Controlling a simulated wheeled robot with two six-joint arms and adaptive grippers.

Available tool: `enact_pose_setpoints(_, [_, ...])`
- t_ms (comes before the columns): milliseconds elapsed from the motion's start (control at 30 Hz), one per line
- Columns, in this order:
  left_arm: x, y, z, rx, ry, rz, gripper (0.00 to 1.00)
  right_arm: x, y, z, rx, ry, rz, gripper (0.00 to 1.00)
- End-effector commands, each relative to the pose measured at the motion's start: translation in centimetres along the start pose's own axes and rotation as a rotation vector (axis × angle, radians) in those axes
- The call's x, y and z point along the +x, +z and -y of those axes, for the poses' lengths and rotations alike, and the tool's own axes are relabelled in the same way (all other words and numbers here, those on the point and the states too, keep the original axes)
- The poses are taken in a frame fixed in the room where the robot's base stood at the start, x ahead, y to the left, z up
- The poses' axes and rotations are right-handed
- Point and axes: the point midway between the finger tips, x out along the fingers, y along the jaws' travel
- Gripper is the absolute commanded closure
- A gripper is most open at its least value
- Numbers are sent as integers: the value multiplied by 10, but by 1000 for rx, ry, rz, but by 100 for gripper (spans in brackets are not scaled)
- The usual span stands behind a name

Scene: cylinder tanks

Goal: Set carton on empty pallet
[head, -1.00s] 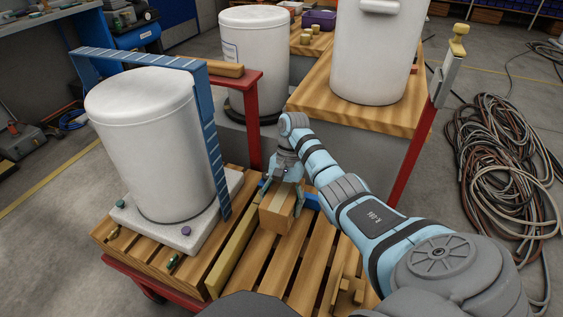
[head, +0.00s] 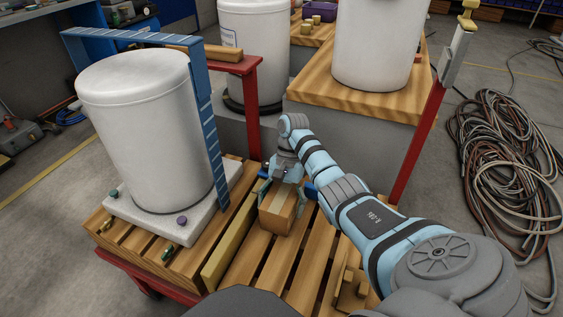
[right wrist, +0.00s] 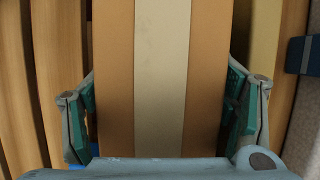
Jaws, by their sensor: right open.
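The carton (head: 277,212) is a small brown box with a pale tape stripe. It sits on the slats of the wooden pallet (head: 265,264), to the right of a yellow bar. My right gripper (head: 284,184) is open at the carton's far end. In the right wrist view the carton (right wrist: 160,80) lies between the two green-padded fingers of the right gripper (right wrist: 163,108), one along each side. Whether the pads touch it is hard to tell. My left gripper is in neither view.
A white tank (head: 148,130) stands on a pale slab left of the carton, beside a blue upright (head: 212,135). Small wooden blocks (head: 352,285) lie at the pallet's front right. A red post (head: 418,150) and coiled hoses (head: 500,150) are to the right.

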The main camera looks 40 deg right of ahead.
Motion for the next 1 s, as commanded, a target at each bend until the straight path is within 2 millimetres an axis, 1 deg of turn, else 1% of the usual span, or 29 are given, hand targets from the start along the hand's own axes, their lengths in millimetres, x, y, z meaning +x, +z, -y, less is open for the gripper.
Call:
enact_pose_setpoints(133, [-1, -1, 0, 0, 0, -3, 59, -4, 0, 0, 0, -1, -1, 22])
enact_pose_setpoints(267, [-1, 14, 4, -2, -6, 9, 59, -19, 1, 0, 1, -1, -1, 22])
enact_pose_setpoints(367, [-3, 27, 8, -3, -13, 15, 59, -39, 2, 0, 1, -1, -1, 22])
enact_pose_setpoints(500, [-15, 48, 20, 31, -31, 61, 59, -73, 2, 1, 1, -2, 0, 22])
enact_pose_setpoints(600, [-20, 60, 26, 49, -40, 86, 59, -94, 2, 0, 1, -1, 0, 22])
enact_pose_setpoints(700, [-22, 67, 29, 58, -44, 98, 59, -108, 0, 1, 1, -2, -1, 22])
enact_pose_setpoints(833, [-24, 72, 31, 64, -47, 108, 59, -118, 0, 0, 1, 0, -1, 22])
enact_pose_setpoints(1000, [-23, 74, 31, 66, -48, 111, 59, -120, 0, 0, 0, 1, -1, 22])
